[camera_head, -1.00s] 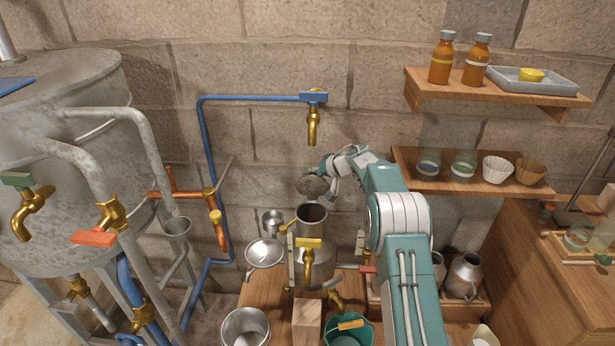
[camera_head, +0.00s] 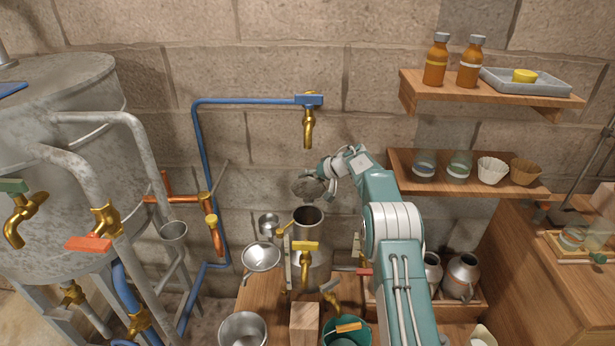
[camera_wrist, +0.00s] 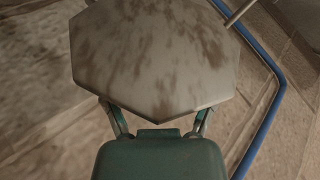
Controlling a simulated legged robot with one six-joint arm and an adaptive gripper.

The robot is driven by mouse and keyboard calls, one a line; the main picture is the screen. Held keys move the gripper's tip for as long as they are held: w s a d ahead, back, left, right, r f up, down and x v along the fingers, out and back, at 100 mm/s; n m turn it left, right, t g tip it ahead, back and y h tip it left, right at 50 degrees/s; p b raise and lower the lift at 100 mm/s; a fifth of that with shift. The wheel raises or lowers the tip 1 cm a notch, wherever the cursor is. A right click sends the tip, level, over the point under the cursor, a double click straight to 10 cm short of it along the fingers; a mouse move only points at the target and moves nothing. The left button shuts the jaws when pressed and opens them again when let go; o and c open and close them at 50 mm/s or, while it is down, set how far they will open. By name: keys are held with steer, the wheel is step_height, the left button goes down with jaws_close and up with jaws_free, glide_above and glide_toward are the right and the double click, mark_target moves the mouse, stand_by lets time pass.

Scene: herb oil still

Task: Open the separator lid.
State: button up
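The separator (camera_head: 315,268) is a grey metal vessel with a brass tap on its front. Its round mouth (camera_head: 307,217) is uncovered and dark inside. The grey mottled lid (camera_head: 308,188) is tilted up above and behind the mouth, clear of most of the rim. My gripper (camera_head: 324,172) is right at the lid, reaching in from the right. In the wrist view the lid (camera_wrist: 155,60) fills the upper middle as a plate with straight edges. My finger links show below it. The lid hides my fingertips, so I cannot see their grip.
A blue pipe with a brass tap (camera_head: 308,130) hangs above the separator. A funnel (camera_head: 262,257) and a metal pot (camera_head: 243,330) stand to the left. A wooden block (camera_head: 304,322) and green bucket (camera_head: 347,333) are in front. Shelves (camera_head: 470,172) are on the right wall.

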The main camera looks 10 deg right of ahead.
steer(key=shift+d+r, duration=0.1)
steer(key=shift+r, duration=0.2)
steer(key=shift+s+d+r, duration=0.1)
steer(key=shift+r, duration=0.1)
steer(key=v, duration=1.1)
steer(key=shift+d, duration=0.25)
steer(key=shift+s+f, duration=0.15)
steer(key=shift+s, duration=0.1)
